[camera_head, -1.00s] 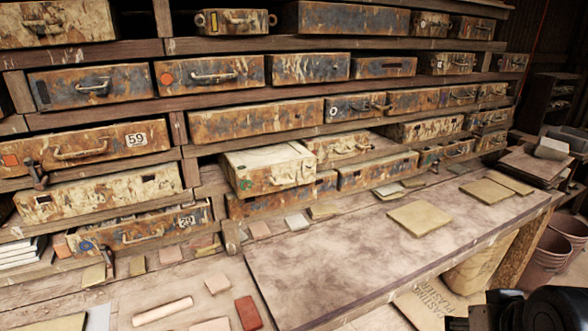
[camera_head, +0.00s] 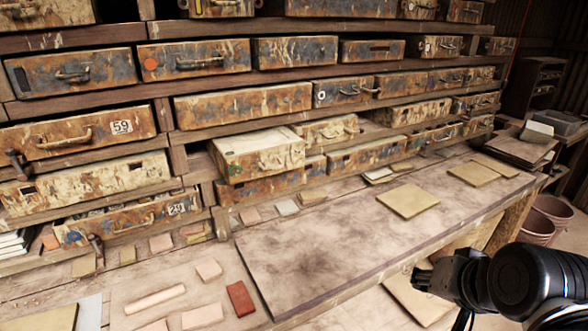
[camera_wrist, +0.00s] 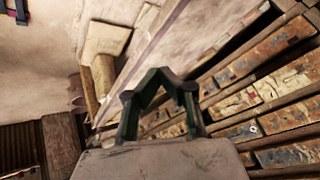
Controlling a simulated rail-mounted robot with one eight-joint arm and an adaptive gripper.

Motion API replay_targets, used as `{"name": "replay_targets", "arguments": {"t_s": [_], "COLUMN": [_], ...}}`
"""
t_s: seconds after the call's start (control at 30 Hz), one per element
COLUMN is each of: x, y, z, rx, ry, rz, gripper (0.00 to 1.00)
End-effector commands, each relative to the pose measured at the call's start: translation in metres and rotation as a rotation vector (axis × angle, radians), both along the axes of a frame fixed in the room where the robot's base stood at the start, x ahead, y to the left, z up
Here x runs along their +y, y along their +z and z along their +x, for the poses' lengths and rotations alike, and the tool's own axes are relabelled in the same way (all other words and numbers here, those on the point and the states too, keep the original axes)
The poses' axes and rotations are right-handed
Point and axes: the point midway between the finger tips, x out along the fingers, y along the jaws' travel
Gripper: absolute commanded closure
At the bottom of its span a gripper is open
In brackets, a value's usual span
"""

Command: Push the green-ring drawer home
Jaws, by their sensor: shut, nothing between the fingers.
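The green-ring drawer (camera_head: 258,157) is rust-stained and pale on top. It stands out well past its neighbours in the rack, above the bench, left of the picture's middle in the head view. In the head view my black arm (camera_head: 520,278) is at the lower right, far from the green-ring drawer; I cannot make out the fingertips there.
The wooden bench board (camera_head: 310,250) is mostly clear, with a yellow tile (camera_head: 408,201) on it. A red tile (camera_head: 240,299) and several pale tiles lie at the front left. Another drawer (camera_head: 326,131) sticks out slightly beside the green-ring one. Pots (camera_head: 552,215) stand at right.

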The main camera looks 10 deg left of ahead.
Motion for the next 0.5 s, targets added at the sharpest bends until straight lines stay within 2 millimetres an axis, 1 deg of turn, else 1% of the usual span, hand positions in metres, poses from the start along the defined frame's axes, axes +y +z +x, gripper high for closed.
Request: {"name": "replay_targets", "arguments": {"t_s": [0.03,0.2,0.4,0.5], "x": [0.013,0.059,0.103,0.120], "y": [0.001,0.009,0.021,0.026], "z": [0.014,0.054,0.098,0.117], "rx": [-0.005,0.007,0.088,0.153], "ry": [-0.041,-0.205,-0.394,-0.488], "rz": [0.099,0.482,0.934,1.160], "gripper": [1.00,1.00,1.00,1.00]}}
